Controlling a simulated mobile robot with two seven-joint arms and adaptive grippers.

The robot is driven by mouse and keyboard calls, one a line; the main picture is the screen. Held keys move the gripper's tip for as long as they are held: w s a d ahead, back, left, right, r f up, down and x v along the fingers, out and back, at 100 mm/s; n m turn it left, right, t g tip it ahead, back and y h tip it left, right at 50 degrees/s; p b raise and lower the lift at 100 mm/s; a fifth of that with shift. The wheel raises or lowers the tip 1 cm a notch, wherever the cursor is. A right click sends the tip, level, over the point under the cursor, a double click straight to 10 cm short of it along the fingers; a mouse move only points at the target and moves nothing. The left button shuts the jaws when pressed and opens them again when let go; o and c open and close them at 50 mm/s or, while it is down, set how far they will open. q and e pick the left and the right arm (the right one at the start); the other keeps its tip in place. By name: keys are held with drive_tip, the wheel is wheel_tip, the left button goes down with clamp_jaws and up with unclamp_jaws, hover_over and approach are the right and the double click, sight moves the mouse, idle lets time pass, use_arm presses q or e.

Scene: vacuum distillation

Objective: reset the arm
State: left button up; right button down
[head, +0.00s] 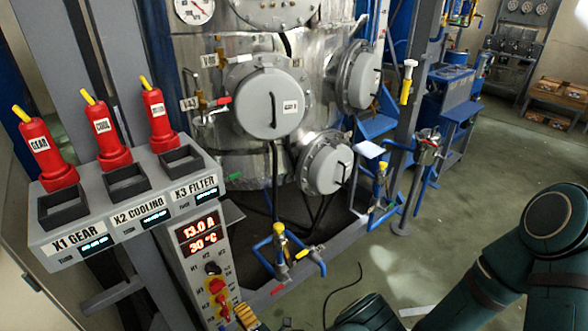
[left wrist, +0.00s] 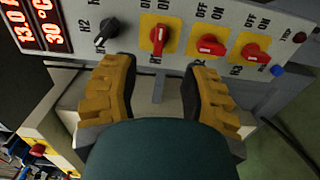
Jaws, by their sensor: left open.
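My left gripper shows at the bottom of the head view (head: 246,318), beside the lower end of a grey control panel (head: 193,274). In the left wrist view its two yellow-padded fingers (left wrist: 160,75) are spread apart with nothing between them. The fingertips are just in front of the panel's knob row. That row has a black knob (left wrist: 105,32) and red knobs on yellow plates, one (left wrist: 158,38) straight ahead of the gap. Whether a finger touches the panel cannot be told. My right gripper is not seen.
The panel displays (head: 201,236) read 13.0 A and 30 °C. Above it, a grey box (head: 130,226) labelled gear, cooling and filter carries three red yellow-tipped units (head: 110,140). A steel vessel (head: 215,75) with round hatches and blue valve piping stands behind. Open floor (head: 455,215) lies to the right.

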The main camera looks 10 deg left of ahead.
use_arm(q)
drive_tip(key=s+a+f+n+g+h, duration=0.1)
drive_tip(key=s+f+n+g, duration=0.1)
drive_tip(key=s+n+g, duration=0.6)
drive_tip(key=s+a+f+n+g+h, duration=0.1)
drive_tip(key=s+f+n+g+h, duration=0.15)
drive_tip(key=s+n+g, duration=0.55)
drive_tip(key=s+d+n+g+h, duration=0.2)
drive_tip(key=s+d+n+h, duration=0.5)
drive_tip(key=n, duration=0.3)
drive_tip(key=w+d+r+n+t+h, duration=0.25)
drive_tip(key=w+d+n+h, duration=0.2)
drive_tip(key=d+n, duration=0.4)
drive_tip(key=w+a+r+n+t+h, duration=0.1)
drive_tip(key=w+r+n+t+h, duration=0.1)
drive_tip(key=w+r+n+t, duration=0.3)
drive_tip(key=w+r+n, duration=0.1)
drive_tip(key=w+n, duration=0.2)
drive_tip(key=n, duration=0.3)
drive_tip(key=shift+w+a+t+h, duration=0.15)
drive_tip(key=shift+w+t+h, duration=0.1)
drive_tip(key=shift+t+h, duration=0.1)
drive_tip(key=shift+r, duration=0.1)
